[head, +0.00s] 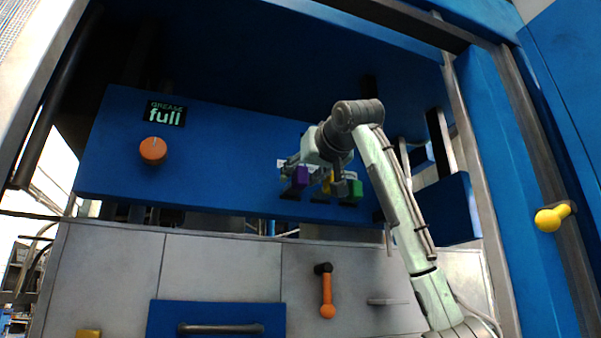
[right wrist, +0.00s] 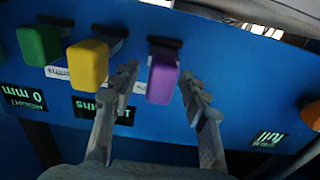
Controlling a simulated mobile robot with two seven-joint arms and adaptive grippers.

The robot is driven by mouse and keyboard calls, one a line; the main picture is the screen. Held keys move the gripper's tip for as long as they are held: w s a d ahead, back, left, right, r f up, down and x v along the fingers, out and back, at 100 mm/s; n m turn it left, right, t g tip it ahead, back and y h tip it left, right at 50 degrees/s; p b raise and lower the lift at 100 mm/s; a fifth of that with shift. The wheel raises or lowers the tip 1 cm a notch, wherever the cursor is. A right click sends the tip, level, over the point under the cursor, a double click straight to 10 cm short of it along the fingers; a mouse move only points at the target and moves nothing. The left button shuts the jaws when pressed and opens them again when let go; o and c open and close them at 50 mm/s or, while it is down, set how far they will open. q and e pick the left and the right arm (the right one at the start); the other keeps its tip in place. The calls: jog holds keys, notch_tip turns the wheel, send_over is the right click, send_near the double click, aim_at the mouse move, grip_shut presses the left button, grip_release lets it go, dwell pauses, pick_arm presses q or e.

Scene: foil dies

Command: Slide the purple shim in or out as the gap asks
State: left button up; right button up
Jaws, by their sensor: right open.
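The purple shim (head: 300,176) is a block sticking out of the blue panel in the head view; it also shows in the right wrist view (right wrist: 162,82). My right gripper (right wrist: 160,88) is open, with one finger on each side of the purple shim. The fingers look apart from it, though contact is hard to tell. In the head view my right gripper (head: 318,177) partly covers the row of blocks. My left gripper is not in view.
A yellow block (right wrist: 88,64) and a green block (right wrist: 38,46) stand beside the purple one, close to a finger. The panel (head: 225,160) also bears an orange knob (head: 153,150) and a "GREASE full" display (head: 165,114).

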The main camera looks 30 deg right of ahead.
jog(key=shift+w, duration=0.2)
jog(key=shift+c, duration=0.4)
grip_shut()
